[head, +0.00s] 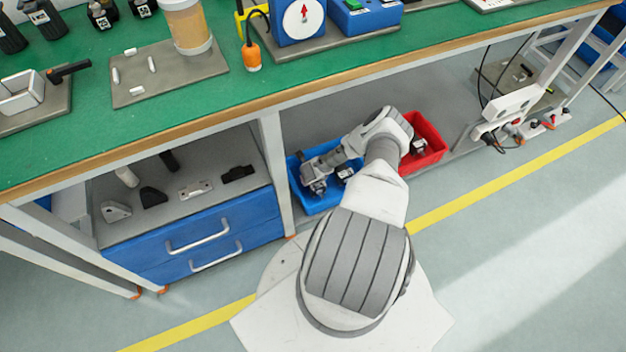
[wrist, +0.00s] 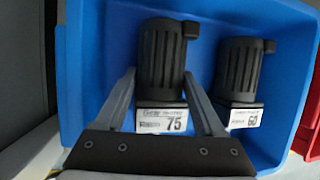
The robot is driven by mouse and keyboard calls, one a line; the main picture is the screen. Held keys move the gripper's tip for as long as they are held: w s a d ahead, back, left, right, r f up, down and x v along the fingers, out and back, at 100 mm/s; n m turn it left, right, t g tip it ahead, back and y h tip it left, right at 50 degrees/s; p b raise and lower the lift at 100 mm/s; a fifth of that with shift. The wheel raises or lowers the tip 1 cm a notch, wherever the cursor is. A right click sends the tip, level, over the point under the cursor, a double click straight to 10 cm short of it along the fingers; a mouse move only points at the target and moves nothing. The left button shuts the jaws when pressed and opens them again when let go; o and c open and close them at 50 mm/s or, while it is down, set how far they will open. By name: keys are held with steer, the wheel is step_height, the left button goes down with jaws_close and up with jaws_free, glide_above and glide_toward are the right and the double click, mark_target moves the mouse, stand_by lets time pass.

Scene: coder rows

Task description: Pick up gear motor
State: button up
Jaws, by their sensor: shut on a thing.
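A black ribbed gear motor (wrist: 161,50) with a white label reading "Gear" and "75" is in the blue bin (wrist: 100,60). My gripper (wrist: 158,76) is shut on it, with one finger along each side. A second black motor (wrist: 240,70), labelled "60", stands just to the right, apart from the held one. In the head view my arm reaches under the bench into the blue bin (head: 297,178), and my gripper (head: 317,180) is partly hidden there. I cannot tell whether the held motor touches the bin floor.
A red bin (head: 432,137) with a dark item stands right of the blue one. A bench post (head: 277,180) and blue drawers (head: 200,245) are to the left. The green bench top (head: 120,60) overhangs the bins.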

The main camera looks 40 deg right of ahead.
steer(key=shift+r, duration=0.15)
steer(key=shift+w+d+r+p, duration=0.1)
steer(key=shift+r+p, duration=0.9)
steer(key=shift+r, duration=0.5)
steer(key=s+d+r+p, duration=0.2)
steer(key=s+r+p, duration=0.3)
steer(key=s, duration=0.6)
steer(key=shift+s+d+r+p, duration=0.2)
steer(key=shift+d+r+p, duration=0.15)
steer(key=shift+r, duration=1.05)
